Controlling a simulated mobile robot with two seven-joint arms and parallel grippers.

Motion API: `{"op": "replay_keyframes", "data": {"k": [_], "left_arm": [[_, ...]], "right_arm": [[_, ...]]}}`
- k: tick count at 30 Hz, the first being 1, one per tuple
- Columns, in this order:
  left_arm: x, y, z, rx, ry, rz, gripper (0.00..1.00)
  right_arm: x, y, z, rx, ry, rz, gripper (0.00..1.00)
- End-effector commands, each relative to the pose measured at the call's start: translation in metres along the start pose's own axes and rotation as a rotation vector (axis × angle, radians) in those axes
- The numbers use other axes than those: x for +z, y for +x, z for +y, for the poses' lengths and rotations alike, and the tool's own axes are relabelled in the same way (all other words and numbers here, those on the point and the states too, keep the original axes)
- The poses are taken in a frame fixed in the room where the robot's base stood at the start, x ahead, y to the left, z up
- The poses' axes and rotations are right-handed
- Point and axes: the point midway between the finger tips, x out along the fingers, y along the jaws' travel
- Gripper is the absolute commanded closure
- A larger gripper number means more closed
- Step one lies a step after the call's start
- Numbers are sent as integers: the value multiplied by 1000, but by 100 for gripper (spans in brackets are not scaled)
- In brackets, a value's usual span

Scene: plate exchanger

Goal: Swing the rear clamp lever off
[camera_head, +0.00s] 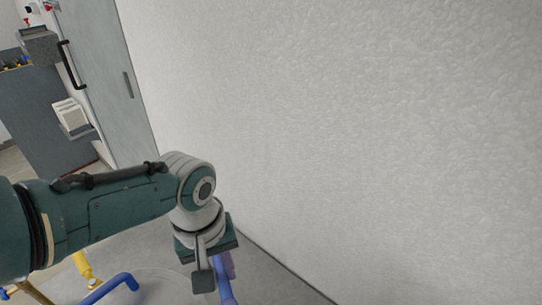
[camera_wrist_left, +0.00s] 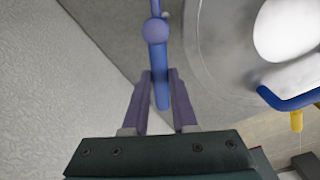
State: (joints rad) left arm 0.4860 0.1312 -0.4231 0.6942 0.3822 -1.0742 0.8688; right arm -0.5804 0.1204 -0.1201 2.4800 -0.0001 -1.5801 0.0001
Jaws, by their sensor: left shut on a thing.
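My left gripper (camera_head: 213,275) comes in from the left in the head view and points down near the wall. In the left wrist view, the fingers of my left gripper (camera_wrist_left: 160,98) stand on either side of a blue lever (camera_wrist_left: 155,58) with a round knob, which I take to be the rear clamp lever. The gripper is shut on its end. In the head view only a bit of this lever (camera_head: 229,292) shows below the gripper; the rest is hidden or out of frame. My right gripper is not in view.
A round grey metal plate (camera_wrist_left: 205,62) lies beside the lever. Another blue handle (camera_head: 112,287) and a yellow part (camera_head: 83,267) are left of the gripper. The white wall (camera_head: 350,130) is close on the right. A grey cabinet (camera_head: 100,70) stands at the back left.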

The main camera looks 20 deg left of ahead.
Motion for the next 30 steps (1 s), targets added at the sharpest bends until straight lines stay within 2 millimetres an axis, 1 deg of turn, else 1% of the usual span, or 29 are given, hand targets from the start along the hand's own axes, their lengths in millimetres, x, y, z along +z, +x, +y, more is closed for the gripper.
{"op": "replay_keyframes", "data": {"k": [9,10,17,25,28,30], "left_arm": [[0,-1,0,0,-5,-1,100],[0,-1,0,0,-5,-1,71],[0,0,0,0,-3,0,45],[0,-2,0,0,-2,0,44],[0,-13,1,2,-2,1,44],[0,-26,0,2,-3,0,44]], "right_arm": [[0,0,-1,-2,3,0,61],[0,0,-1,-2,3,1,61],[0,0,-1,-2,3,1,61],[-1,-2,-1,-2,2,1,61],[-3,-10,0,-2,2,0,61],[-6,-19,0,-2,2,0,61]]}}
